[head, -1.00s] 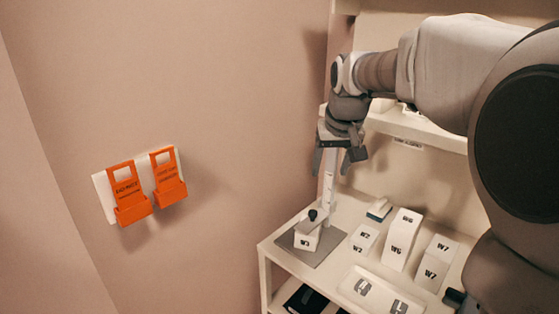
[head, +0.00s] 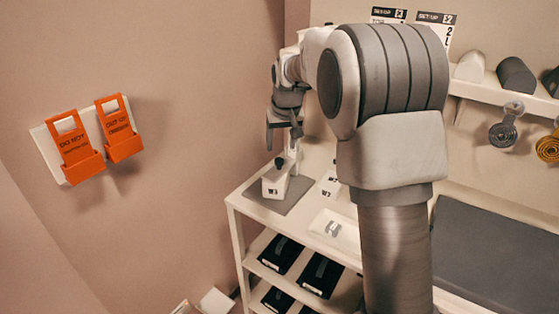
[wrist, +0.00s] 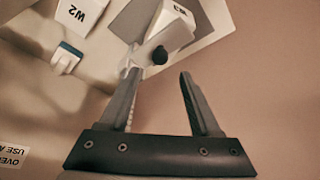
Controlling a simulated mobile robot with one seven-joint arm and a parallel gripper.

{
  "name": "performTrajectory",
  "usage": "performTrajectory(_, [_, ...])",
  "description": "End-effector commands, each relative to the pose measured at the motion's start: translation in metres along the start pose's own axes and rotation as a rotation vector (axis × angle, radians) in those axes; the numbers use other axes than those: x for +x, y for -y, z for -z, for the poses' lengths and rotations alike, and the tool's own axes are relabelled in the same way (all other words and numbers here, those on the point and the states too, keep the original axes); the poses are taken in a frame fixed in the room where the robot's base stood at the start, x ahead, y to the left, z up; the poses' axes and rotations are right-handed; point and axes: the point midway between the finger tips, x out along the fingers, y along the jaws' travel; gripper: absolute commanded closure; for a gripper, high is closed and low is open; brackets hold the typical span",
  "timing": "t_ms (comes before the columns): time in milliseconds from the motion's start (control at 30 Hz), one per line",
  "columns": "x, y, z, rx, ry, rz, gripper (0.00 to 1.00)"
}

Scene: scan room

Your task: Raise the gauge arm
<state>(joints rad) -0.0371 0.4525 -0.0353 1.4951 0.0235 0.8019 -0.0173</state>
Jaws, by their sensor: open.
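The gauge stands on a grey plate (head: 294,197) at the shelf's left corner, with a white post and a small black knob (head: 279,163). A white W3 block (head: 274,184) is on the plate under the knob. The knob (wrist: 160,56) and the W3 block (wrist: 170,27) also show in the wrist view. My gripper (head: 284,143) is open, pointing down just above the knob and beside the post. In the wrist view my gripper (wrist: 158,88) has nothing between its fingers; the knob appears just beyond their tips. The left finger partly hides the post.
A small W2 block (head: 330,184) and a white tray (head: 336,230) stand to the right of the plate. Black bins (head: 281,254) fill the lower shelf. Orange tag holders (head: 77,150) hang on the left wall. A grey mat (head: 490,250) lies at right.

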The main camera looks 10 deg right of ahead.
Motion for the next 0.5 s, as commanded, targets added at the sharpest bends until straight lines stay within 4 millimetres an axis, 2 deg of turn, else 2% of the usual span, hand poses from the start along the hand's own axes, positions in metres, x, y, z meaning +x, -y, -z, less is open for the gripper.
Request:
performTrajectory(33, [0.014,0.0,-0.002,0.0,0.004,0.0,0.36])
performTrajectory(200, [0.045,0.0,-0.001,0.0,0.001,0.0,0.36])
performTrajectory(333, [0.06,0.0,-0.001,0.0,0.001,0.0,0.36])
performTrajectory(500, [0.069,0.0,0.0,0.0,-0.001,0.0,0.36])
